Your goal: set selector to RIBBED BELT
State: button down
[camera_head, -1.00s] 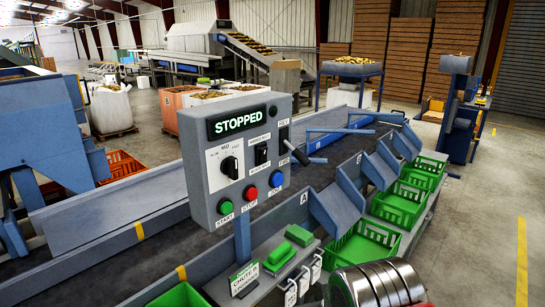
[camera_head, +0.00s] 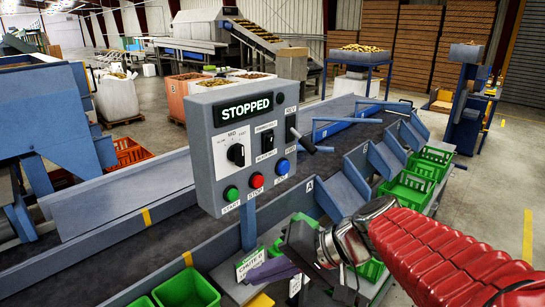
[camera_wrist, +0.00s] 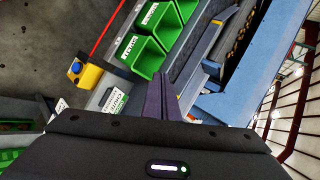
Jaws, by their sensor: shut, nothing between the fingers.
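The grey control panel (camera_head: 205,170) stands at the middle of the head view, with its display reading STOPPED. A black selector switch (camera_head: 267,141) sits at its centre between two small labels, too small to read surely. A round black knob (camera_head: 236,154) marked MID is to its left, and a black lever (camera_head: 303,141) is on the panel's right side. My gripper (camera_head: 247,277) is below the panel, its purple fingers shut and empty, apart from the selector. The fingers also show in the wrist view (camera_wrist: 161,84); the panel is not recognisable there.
Green start (camera_head: 231,194), red stop (camera_head: 257,181) and blue (camera_head: 282,167) buttons line the panel's lower edge. A chute sign (camera_head: 250,264) stands close by my fingers. Green crates (camera_head: 407,187) line the conveyor's right side. A yellow box with a blue button (camera_wrist: 84,72) shows in the wrist view.

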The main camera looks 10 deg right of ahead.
jog(key=w+d+r+m+t+y, duration=0.1)
jog(key=w+d+r+m+t, duration=0.2)
jog(key=w+d+r+t, duration=0.2)
jog(key=w+d+r+m+t+y, duration=0.1)
jog(key=w+d+r+m+t, duration=0.2)
jog(key=w+d, duration=0.9)
notch_tip(320, 180, up, 3)
jog(key=d+t, duration=0.1)
jog(key=t, duration=0.3)
jog(key=shift+r+m+y, duration=0.15)
jog(key=shift+m+y, duration=0.25)
jog(key=shift+w+a, duration=0.1)
jog(key=shift+a, duration=0.05)
send_near(272, 138)
jog(key=x, duration=0.6)
jog(key=shift+w+a, duration=0.15)
jog(key=shift+w, duration=0.05)
